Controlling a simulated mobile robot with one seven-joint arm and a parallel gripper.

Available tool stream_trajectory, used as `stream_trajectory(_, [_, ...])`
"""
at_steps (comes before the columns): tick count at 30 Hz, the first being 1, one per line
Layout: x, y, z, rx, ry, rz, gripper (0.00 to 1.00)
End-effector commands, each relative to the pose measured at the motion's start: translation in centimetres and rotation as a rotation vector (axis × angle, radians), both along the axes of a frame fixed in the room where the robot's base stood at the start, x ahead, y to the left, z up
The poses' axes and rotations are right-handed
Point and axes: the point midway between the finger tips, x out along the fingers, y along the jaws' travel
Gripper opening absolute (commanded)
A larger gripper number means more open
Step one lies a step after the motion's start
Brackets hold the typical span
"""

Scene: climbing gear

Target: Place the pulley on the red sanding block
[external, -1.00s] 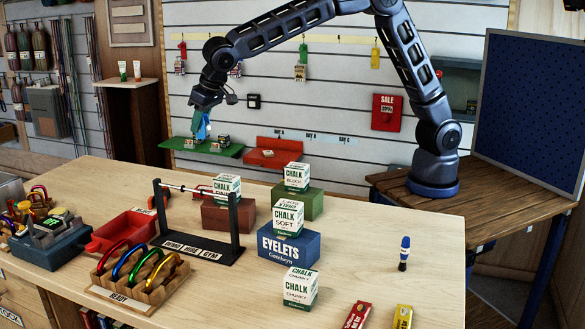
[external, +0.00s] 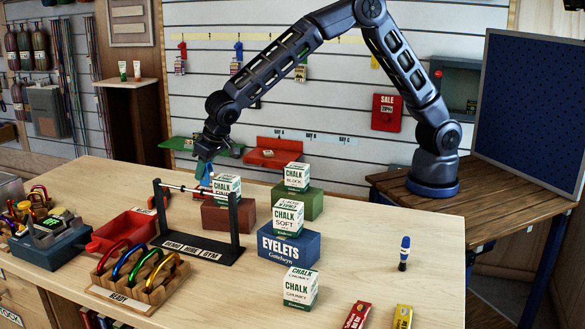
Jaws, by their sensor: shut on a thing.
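My gripper (external: 205,160) is above the back left of the workbench and points down. It is shut on a small blue thing (external: 205,177), likely the pulley, which hangs below the fingers; its shape is partly hidden. A brownish-red block (external: 228,220), likely the red sanding block, lies on the bench just below and to the right. A white and green chalk box (external: 227,188) stands on this block and covers part of its top. The blue thing is just left of the chalk box. I cannot tell whether it touches anything.
A black bar stand (external: 237,232) stands in front of the red block. A green block (external: 298,203) and a blue eyelets box (external: 288,248), each with chalk boxes, stand to the right. A red tray (external: 125,229) and a wooden carabiner rack (external: 140,290) are at left. The right bench is mostly clear.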

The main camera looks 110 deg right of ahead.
Motion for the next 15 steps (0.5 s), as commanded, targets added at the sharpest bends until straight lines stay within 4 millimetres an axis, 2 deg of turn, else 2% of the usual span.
stream_trajectory(3, [0.02, 0.02, -1.08, 0.0, 0.0, 0.001, 0.04])
stream_trajectory(14, [-0.01, 0.01, -1.38, 0.0, 0.0, 0.0, 0.04])
stream_trajectory(15, [0.0, 0.0, -1.4, 0.0, 0.0, 0.0, 0.32])
